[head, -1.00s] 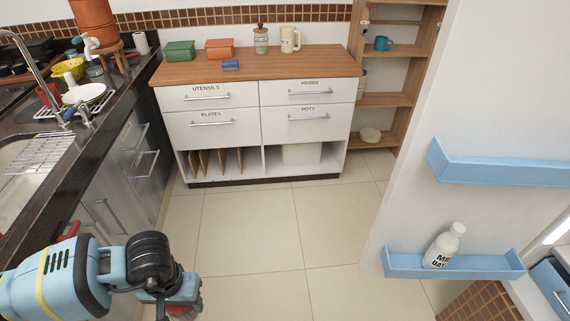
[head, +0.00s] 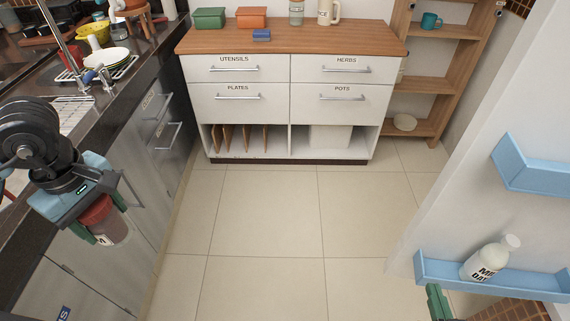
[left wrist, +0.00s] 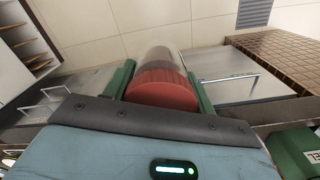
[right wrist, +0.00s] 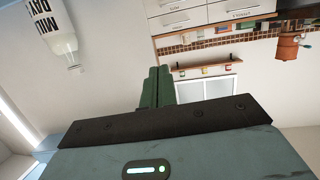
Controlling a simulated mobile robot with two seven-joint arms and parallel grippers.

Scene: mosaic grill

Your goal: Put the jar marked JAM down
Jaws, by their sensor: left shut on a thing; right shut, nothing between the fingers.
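The jar (head: 113,227) has a red lid, clear sides and dark contents. Only the end of its label, a letter like M, shows. My left gripper (head: 97,222) is shut on the jar near its lid and holds it in the air beside the grey cabinet fronts under the dark counter. In the left wrist view the jar's red lid (left wrist: 162,90) sits between the green fingers. My right gripper (head: 437,302) is at the lower right, below the blue door shelf. Its green fingers (right wrist: 157,88) are shut and empty in the right wrist view.
The dark counter (head: 120,92) with sink, dish rack and bowl runs along the left. A wooden-topped cabinet (head: 290,38) stands at the back. A white door at right has a blue shelf (head: 432,268) holding a white bottle (head: 488,260). The tiled floor between is clear.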

